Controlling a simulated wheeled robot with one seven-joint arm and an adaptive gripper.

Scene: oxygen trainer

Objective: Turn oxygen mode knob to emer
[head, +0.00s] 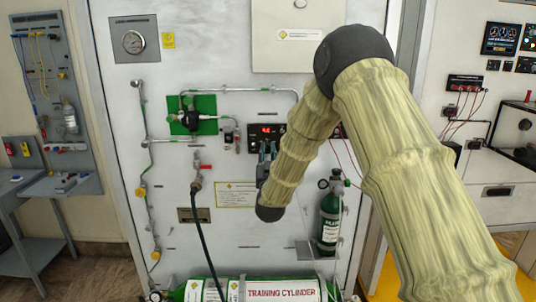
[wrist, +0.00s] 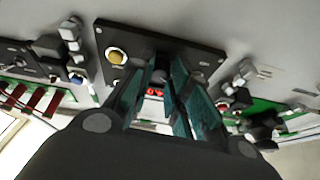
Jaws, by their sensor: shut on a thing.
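A black control panel (head: 254,131) with a lit red display (head: 267,129) is on the white wall, mid-picture in the head view. In the wrist view the panel (wrist: 200,48) fills the upper middle, with a yellow round knob (wrist: 117,57) on its left side. My gripper (head: 266,150) is at the lower part of the panel. In the wrist view its teal fingers (wrist: 166,66) reach the panel and are closed on a small dark part between the tips, which appears to be the oxygen mode knob. The fingers mostly hide this knob, so its pointer and labels cannot be read.
A green block with valve fittings (head: 192,113) is left of the panel. A hose with a red-handled valve (head: 196,184) hangs below it. A large training cylinder (head: 262,291) lies along the bottom.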

